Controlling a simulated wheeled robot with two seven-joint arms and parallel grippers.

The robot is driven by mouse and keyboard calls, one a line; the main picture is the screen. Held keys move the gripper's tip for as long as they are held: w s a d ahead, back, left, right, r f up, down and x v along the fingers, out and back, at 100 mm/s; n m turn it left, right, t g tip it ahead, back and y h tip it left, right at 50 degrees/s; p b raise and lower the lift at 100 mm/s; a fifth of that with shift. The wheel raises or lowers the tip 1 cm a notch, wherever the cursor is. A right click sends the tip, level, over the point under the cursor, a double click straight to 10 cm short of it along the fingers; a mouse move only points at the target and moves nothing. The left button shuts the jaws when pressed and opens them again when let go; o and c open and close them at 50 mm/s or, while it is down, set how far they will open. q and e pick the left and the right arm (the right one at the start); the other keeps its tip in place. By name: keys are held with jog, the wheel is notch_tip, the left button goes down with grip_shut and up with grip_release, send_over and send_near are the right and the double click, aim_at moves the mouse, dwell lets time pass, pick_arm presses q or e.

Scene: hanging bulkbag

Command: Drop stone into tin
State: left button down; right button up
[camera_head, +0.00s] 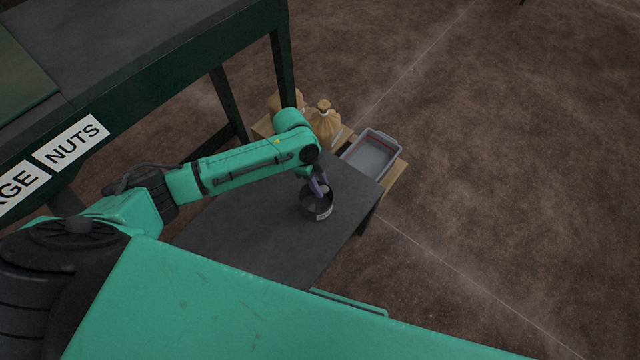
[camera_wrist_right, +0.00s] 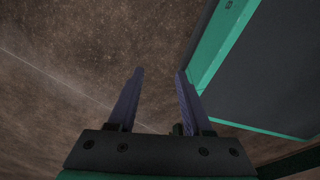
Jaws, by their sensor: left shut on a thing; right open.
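A round dark tin (camera_head: 316,207) with a pale label stands on the dark grey table, near its right edge. My left gripper (camera_head: 318,190) reaches down from above, its purple fingers at the tin's mouth. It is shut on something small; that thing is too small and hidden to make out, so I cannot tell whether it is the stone. My right gripper (camera_wrist_right: 157,88) shows in the right wrist view, its two purple fingers apart with nothing between them.
The grey table (camera_head: 255,240) is otherwise bare. A grey tray (camera_head: 372,155) and tan sacks (camera_head: 326,122) lie beyond it on wooden boards. A tall green bench (camera_head: 150,70) with a NUTS label stands at left. Open brown floor (camera_head: 500,160) spreads at right.

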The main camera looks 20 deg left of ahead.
pick_arm(q)
notch_tip(320, 180, down, 5)
jog(key=b, duration=0.4)
jog(key=shift+r, duration=0.2)
pick_arm(e)
jog(key=f, duration=0.2)
jog(key=a+f, duration=0.2)
jog(key=f, duration=0.1)
jog(key=shift+s+f, duration=0.1)
jog(key=shift+f, duration=0.2)
pick_arm(q)
jog(key=shift+c, duration=2.3)
grip_release()
pick_arm(e)
jog(key=shift+d, duration=0.35)
pick_arm(q)
jog(key=shift+r, duration=0.1)
jog(key=shift+a+r, duration=0.15)
jog(key=shift+r, duration=0.2)
jog(key=p+v, duration=0.2)
jog(key=v, duration=1.1)
jog(key=shift+r, duration=0.35)
pick_arm(e)
notch_tip(320, 180, up, 3)
jog(key=shift+f, duration=0.1)
